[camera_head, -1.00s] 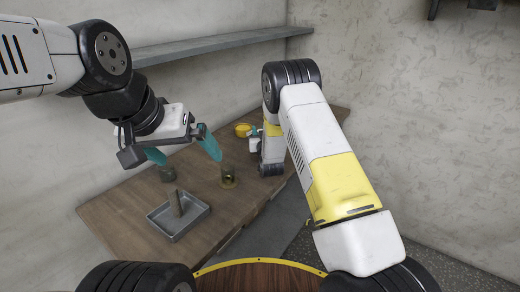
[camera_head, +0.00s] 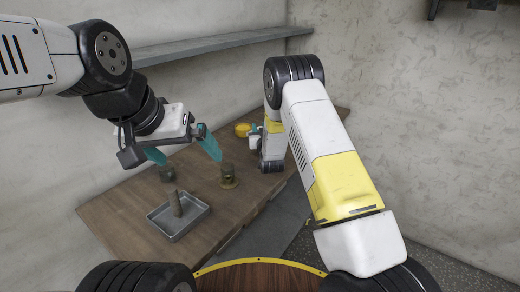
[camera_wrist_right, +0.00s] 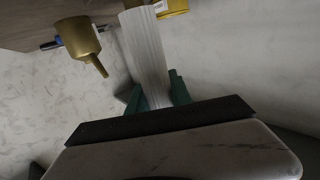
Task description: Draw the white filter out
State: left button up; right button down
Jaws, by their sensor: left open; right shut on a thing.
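In the right wrist view, a white pleated filter (camera_wrist_right: 147,50) runs up between the green fingers of my right gripper (camera_wrist_right: 157,92), which is shut on it. Its far end reaches the top edge beside a yellow piece (camera_wrist_right: 172,8); I cannot tell whether they touch. In the head view my right arm hides most of this gripper. My left gripper (camera_head: 183,151) is open and empty, with teal fingers spread above the wooden table (camera_head: 125,212).
A gold funnel-shaped thing (camera_wrist_right: 78,38) is near the filter. A yellow bowl (camera_head: 243,130) sits at the table's far end. A shelf (camera_head: 205,45) runs along the wall.

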jog(key=shift+r, duration=1.9)
